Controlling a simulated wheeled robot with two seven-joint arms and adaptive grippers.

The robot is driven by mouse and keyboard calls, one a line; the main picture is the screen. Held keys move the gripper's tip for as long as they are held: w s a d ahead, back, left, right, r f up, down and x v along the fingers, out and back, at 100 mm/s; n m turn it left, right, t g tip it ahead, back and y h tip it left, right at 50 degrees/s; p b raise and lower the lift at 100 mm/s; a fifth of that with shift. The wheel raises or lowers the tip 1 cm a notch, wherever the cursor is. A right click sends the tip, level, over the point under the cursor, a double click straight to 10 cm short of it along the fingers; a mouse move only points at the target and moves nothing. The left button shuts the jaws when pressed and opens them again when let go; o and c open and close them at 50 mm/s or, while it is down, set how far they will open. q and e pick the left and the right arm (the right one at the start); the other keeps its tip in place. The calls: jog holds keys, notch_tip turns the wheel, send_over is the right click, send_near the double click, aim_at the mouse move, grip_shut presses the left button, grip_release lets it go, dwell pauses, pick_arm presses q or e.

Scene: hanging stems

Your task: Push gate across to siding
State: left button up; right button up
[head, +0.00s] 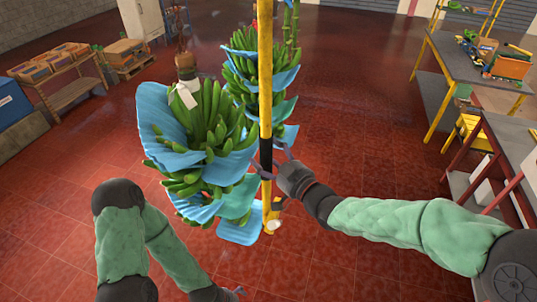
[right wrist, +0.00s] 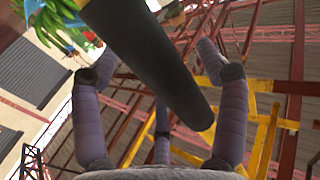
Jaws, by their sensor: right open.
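A yellow pole with a black band (head: 265,70) hangs upright in the middle of the head view; I take it as the gate's handle. Its black grip (right wrist: 150,65) crosses the right wrist view at a slant, in front of the spread fingers. My right gripper (head: 273,165) is at the black band, open around or beside it; contact is unclear. It also shows in the right wrist view (right wrist: 163,75). My left gripper (head: 238,291) is low at the bottom edge, mostly cut off, away from the pole. The siding cannot be told apart in these views.
Green banana bunches with blue sheets (head: 205,125) hang close left of the pole; another bunch (head: 245,65) hangs behind. A grey bench (head: 445,60) with yellow legs stands at right. A wooden rack (head: 72,92) stands at left. The red floor between is open.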

grip_shut()
